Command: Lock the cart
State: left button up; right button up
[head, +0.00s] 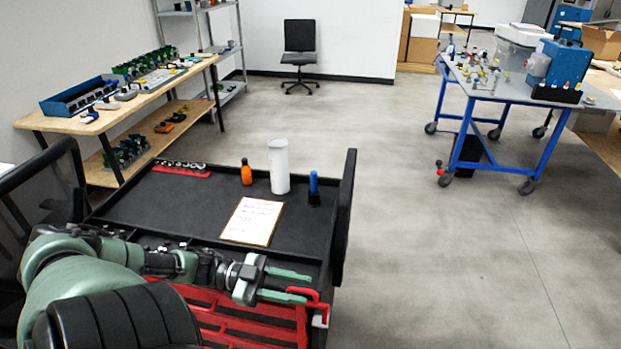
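The black cart (205,208) stands directly in front of me, with a flat tray top and a raised right side panel. A red lever-like part (318,298) is at its near right corner, beside a red slotted panel (235,318). My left gripper (308,288) reaches in from the left over the near edge, with its green fingers apart. Its fingertips are close beside the red lever-like part; I cannot tell whether they touch it. The cart's wheels are hidden. My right gripper is not in view.
On the tray are a white cylinder (279,167), an orange bottle (246,173), a blue-handled item (314,187), a red rack (182,169) and a paper sheet (252,221). A wooden bench (139,101) stands left, a blue wheeled table (493,88) right. Floor between is clear.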

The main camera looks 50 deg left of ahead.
pick_arm(q)
jog(key=v, duration=0.3)
jog(key=shift+s+a, duration=0.15)
jog(key=shift+a, duration=0.2)
dwell(0.4)
